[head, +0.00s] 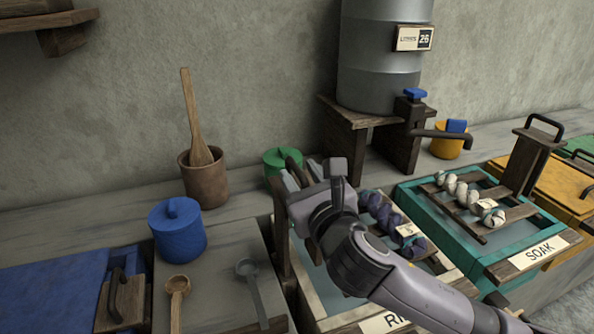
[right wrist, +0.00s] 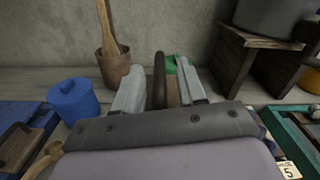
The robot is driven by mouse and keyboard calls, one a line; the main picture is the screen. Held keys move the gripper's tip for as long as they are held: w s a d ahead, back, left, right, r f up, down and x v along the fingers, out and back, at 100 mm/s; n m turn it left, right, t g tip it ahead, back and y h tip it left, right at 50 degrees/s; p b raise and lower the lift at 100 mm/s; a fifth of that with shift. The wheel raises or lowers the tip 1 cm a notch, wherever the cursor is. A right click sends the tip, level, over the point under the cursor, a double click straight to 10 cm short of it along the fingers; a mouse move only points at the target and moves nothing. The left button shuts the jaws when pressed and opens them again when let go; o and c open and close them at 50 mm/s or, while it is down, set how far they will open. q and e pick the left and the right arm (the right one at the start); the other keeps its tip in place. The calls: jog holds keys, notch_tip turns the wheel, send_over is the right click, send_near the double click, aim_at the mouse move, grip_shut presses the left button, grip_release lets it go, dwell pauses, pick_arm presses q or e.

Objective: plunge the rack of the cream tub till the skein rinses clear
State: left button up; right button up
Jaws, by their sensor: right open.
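The cream tub (head: 316,302) stands front centre in the head view, its label partly hidden by my right arm. Its wooden rack carries dark blue-purple and pale skeins (head: 392,222) with a small tag. The rack's dark handle (head: 293,160) rises at the tub's left side; it also shows in the right wrist view (right wrist: 159,82). My right gripper (head: 301,177) is open at this handle. In the right wrist view its two fingers (right wrist: 158,88) stand on either side of the handle, with gaps visible. The arm hides much of the tub and its water. My left gripper is out of view.
The teal SOAK tub (head: 415,205) with its own rack and pale skeins is close on the right. A metal drum (head: 385,60) with a tap stands behind. A blue canister (head: 177,230), brown pot (head: 203,182) and scoops (head: 176,288) are left; a green container (head: 278,160) is behind.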

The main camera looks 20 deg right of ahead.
jog(key=shift+w, duration=1.15)
grip_shut()
jog(key=shift+f, duration=0.1)
